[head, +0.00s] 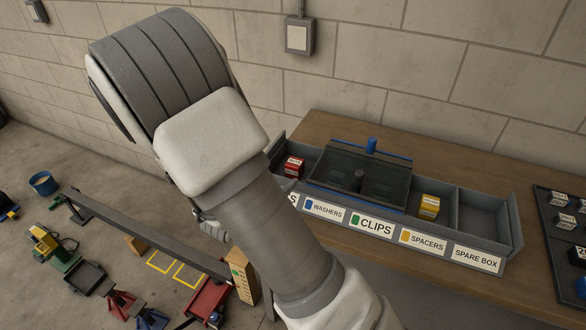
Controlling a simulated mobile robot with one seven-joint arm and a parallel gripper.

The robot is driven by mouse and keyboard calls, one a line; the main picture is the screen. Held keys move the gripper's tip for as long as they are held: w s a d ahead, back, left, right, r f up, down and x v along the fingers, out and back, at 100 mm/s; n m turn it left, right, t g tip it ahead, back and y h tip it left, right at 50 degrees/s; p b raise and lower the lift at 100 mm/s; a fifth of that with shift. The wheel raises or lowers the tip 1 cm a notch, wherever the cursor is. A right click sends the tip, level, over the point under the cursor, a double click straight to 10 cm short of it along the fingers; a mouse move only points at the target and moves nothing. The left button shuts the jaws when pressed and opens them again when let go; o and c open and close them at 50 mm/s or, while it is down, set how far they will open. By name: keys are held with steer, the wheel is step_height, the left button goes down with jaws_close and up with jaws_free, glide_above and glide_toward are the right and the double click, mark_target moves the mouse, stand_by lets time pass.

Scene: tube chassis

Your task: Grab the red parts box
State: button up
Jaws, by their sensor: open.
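A small red parts box (292,167) with a white label sits at the left end of the grey compartment tray (480,262) on the wooden bench. My forearm passes in front of that end of the tray and hides part of it, including most of the leftmost front label, which ends in "S". My arm rises from the bottom of the view and bends at the upper left. A small grey-white part shows behind it, but no gripper fingers can be made out. I see nothing held.
A dark see-through cover (358,182) with a knob and blue bar lies over the tray's middle. A yellow box (429,206) sits right of it. The spare box compartment looks empty. A dark rack (545,215) stands at far right. A beam, stands and a red tray occupy the floor at left.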

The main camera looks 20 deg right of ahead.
mark_target(292, 165)
steer(key=x, duration=0.7)
steer(key=shift+x, duration=3)
steer(key=shift+w+a, duration=0.15)
jaws_close()
